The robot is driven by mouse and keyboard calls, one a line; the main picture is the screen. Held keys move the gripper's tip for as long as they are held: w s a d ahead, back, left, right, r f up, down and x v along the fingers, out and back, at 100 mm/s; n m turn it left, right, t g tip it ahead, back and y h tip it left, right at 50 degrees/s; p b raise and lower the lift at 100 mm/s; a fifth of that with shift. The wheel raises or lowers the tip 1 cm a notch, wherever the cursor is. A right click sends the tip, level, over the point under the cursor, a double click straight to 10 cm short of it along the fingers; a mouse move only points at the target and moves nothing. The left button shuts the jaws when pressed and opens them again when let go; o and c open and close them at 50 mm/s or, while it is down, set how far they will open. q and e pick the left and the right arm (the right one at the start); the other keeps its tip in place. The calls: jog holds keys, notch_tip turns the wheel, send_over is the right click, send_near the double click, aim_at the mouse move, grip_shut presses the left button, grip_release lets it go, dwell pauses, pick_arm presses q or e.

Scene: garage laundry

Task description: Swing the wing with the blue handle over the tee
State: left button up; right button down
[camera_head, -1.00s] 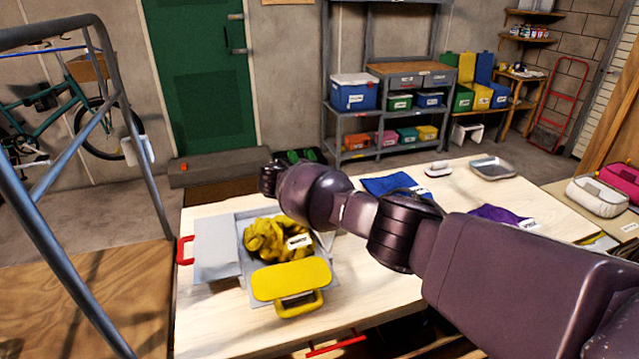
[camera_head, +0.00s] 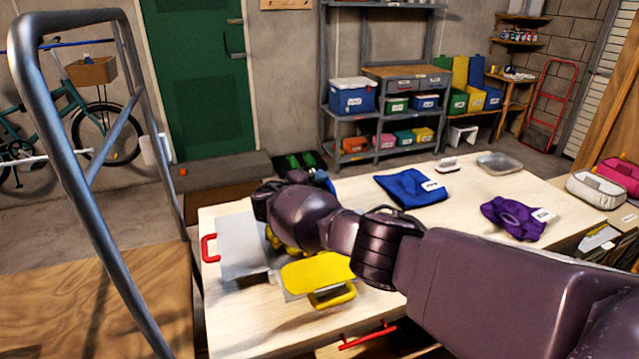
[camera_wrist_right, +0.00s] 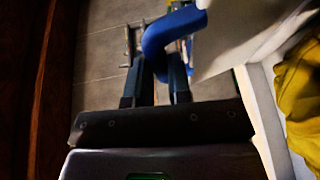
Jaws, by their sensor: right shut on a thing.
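The blue handle (camera_wrist_right: 168,35) shows large in the right wrist view, between the fingers of my right gripper (camera_wrist_right: 160,62), which is shut on it. The pale wing (camera_wrist_right: 228,40) that bears it is beside the fingers. In the head view a small bit of the blue handle (camera_head: 323,180) shows past my right arm, which hides most of that wing and the gripper. The yellow tee (camera_head: 277,243) is mostly hidden behind my arm; its cloth also shows at the right of the wrist view (camera_wrist_right: 299,95). My left gripper is not in view.
The grey wing (camera_head: 240,246) with a red handle (camera_head: 208,249) lies left of the tee, and a yellow flap with a handle (camera_head: 318,270) lies in front. A blue cloth (camera_head: 410,188) and a purple cloth (camera_head: 512,217) lie on the pale table (camera_head: 462,195).

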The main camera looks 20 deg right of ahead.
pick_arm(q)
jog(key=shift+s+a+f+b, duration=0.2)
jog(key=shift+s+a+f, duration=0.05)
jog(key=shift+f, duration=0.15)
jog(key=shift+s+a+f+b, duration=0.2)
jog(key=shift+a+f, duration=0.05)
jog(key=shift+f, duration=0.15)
pick_arm(e)
jog(key=shift+s+a+f, duration=0.1)
jog(key=shift+a+f, duration=0.6)
jog(key=shift+a, duration=0.35)
jog(key=c, duration=1.3)
grip_release()
jog(key=shift+d+f, duration=0.1)
jog(key=shift+f, duration=0.05)
jog(key=shift+c, duration=0.2)
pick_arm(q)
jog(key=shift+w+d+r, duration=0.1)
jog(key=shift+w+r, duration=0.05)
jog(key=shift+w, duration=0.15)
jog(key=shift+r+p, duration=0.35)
pick_arm(e)
jog(key=v, duration=1.1)
jog(key=shift+r, duration=0.2)
